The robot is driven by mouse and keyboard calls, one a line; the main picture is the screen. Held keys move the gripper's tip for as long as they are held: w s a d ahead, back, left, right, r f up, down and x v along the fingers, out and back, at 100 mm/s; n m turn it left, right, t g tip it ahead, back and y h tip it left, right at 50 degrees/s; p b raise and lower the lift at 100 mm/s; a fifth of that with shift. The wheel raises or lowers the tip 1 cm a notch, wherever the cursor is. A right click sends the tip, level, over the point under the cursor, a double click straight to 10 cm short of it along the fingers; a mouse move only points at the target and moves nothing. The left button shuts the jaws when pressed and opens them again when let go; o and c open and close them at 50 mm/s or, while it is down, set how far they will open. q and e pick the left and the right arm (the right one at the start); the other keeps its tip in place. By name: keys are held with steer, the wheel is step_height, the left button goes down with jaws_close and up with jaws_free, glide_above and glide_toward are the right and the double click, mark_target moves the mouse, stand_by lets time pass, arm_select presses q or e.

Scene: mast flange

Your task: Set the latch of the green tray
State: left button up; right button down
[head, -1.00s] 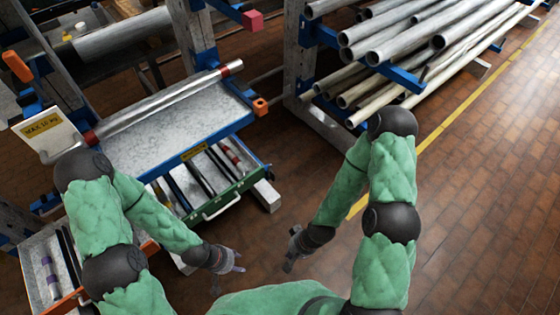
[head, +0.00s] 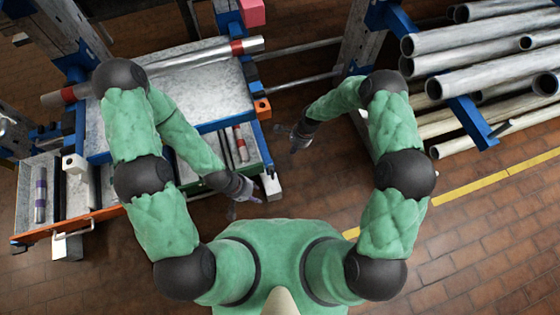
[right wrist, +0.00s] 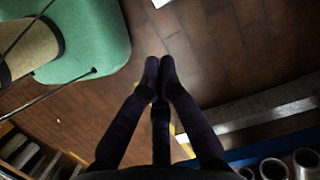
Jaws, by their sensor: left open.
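The green tray (head: 254,166) sits under the blue-edged shelf, left of centre in the head view. A red-banded tube (head: 241,142) lies in it. My left forearm and hand cover much of its front, including the handle, and I cannot make out its latch. My left gripper (head: 244,206) is open and empty, just in front of the tray's front edge; I cannot tell whether it touches. My right gripper (head: 284,137) is held over the floor to the right of the tray.
An orange-fronted tray (head: 120,219) with a white handle (head: 73,236) stands out at the left. A long tube (head: 215,53) lies across the shelf (head: 200,85) above. A rack of pipes (head: 480,70) fills the upper right. The brick floor (head: 480,250) at right is clear.

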mark_target(272, 172)
steer(key=s+a+f+b, duration=0.2)
steer(key=a+f+b, duration=0.3)
steer(key=f, duration=0.4)
steer(key=shift+a+f, duration=0.3)
steer(key=shift+a, duration=0.3)
